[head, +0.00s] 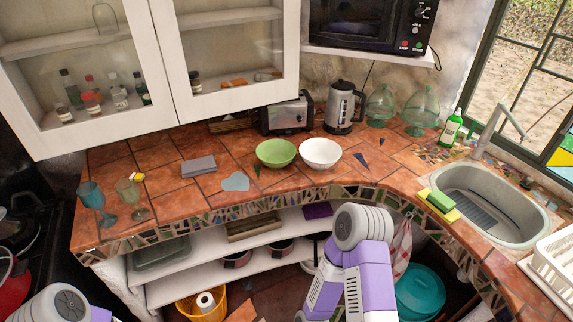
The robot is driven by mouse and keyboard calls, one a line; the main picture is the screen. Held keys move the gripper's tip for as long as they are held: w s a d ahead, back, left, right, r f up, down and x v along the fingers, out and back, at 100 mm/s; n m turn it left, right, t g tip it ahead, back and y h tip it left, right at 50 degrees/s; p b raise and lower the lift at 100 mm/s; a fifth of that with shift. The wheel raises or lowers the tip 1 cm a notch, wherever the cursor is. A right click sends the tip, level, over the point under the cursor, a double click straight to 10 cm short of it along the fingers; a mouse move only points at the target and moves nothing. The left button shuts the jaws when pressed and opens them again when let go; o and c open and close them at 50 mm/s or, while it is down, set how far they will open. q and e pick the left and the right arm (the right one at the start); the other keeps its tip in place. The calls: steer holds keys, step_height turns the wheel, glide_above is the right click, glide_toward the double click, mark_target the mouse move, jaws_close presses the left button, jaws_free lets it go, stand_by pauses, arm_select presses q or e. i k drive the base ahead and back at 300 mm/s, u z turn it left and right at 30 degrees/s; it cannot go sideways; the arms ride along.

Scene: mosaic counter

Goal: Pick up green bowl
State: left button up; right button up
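The green bowl (276,153) sits upright on the orange tiled counter (202,210), a little back from its front edge. It looks empty. A white bowl (320,154) stands close on its right; I cannot tell whether the two rims touch. Parts of my two arms show at the bottom left and bottom centre, below and in front of the counter. Neither gripper shows in the head view, and nothing of mine is near the green bowl.
Behind the bowls stand a toaster (284,118) and a kettle (340,107). A grey cloth-like item (198,166) and goblets (130,198) are to the left. A sink (490,205) is at right. Cabinets (75,75) hang above. Bare tiles lie left of the green bowl.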

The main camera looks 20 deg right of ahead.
mark_target(277, 153)
steer(key=z, duration=2)
steer(key=i, duration=1.6)
steer(key=u, duration=2.65)
